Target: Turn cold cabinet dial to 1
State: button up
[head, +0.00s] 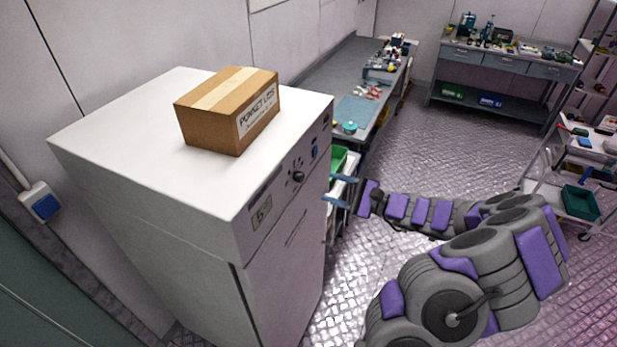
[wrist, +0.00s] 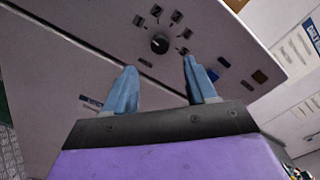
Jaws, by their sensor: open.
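The cold cabinet (head: 285,235) is a white, waist-high box on the left in the head view. Its black round dial (head: 297,176) sits on the front panel, with small dark marks around it. In the wrist view the dial (wrist: 159,43) lies beyond and between my fingertips, with a short pale pointer line and several dark label squares around it. The fingers also show in the wrist view (wrist: 160,75).
A cardboard box (head: 228,108) rests on the cabinet top. A small display (head: 262,212) sits left of the dial. A grey workbench (head: 352,85) with tools stands behind the cabinet, and a cart (head: 560,185) stands at right. The floor between is clear.

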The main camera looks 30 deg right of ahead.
aim_at(303, 178)
jog(key=p+x, duration=0.1)
jog(key=x, duration=0.7)
jog(key=shift+c, duration=0.3)
jog(key=c, duration=1)
jog(key=shift+m, duration=0.3)
jog(key=o, duration=1.1)
jog(key=shift+c, duration=0.2)
jog(key=b+v, duration=0.2)
jog(key=v, duration=1.5)
jog(key=shift+d+b, duration=0.25)
jog(key=shift+b, duration=0.1)
jog(key=shift+s, duration=0.1)
